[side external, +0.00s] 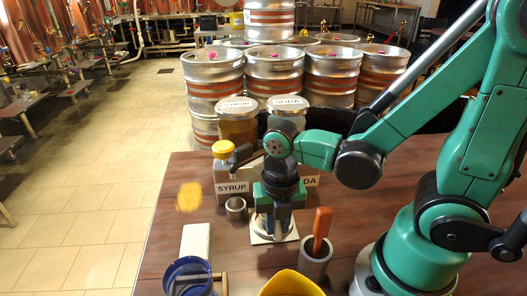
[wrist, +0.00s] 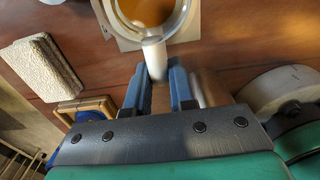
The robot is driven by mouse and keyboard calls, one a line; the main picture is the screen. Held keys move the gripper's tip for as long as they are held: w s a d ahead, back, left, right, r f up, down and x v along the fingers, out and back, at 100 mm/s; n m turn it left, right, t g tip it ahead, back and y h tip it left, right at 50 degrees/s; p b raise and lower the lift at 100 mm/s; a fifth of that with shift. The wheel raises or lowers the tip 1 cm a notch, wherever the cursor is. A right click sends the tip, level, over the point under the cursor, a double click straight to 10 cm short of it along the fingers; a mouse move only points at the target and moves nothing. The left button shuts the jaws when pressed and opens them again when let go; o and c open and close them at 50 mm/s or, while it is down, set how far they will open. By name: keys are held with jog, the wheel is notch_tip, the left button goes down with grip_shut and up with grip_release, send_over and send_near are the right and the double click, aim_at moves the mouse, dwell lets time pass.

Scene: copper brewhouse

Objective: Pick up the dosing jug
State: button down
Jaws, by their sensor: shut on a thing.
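The dosing jug (wrist: 147,12), a round pale vessel with amber liquid in it, is at the top of the wrist view, cut off by the frame edge. Its pale handle (wrist: 153,57) points toward me. My gripper (wrist: 159,80) has its two blue fingers on either side of this handle, shut on it. In the side view my gripper (side external: 271,222) points down over a pale square plate (side external: 272,239) on the table. The jug is mostly hidden behind the gripper there. I cannot tell whether its base touches the plate.
A metal holder (side external: 315,262) with an orange-handled tool stands close at right. A yellow bowl (side external: 290,285), a blue vessel (side external: 190,278) and a white block (side external: 196,241) are at the front. A small metal cup (side external: 236,208) and labelled jars (side external: 238,124) stand at the back left.

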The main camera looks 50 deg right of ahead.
notch_tip(320, 180, up, 20)
jog(key=m, duration=0.1)
jog(key=shift+w+d+f+m, duration=0.5)
jog(key=shift+w+m, duration=2.1)
jog(key=shift+m, duration=1.75)
jog(key=shift+w+d+f+m, duration=0.3)
jog(key=shift+w+d+m, duration=0.35)
jog(key=shift+w+m, duration=2.85)
jog(key=shift+w+d+f+m, duration=0.5)
jog(key=shift+w+m, duration=1.25)
jog(key=shift+m, duration=3.4)
jog(key=shift+d+r, duration=0.1)
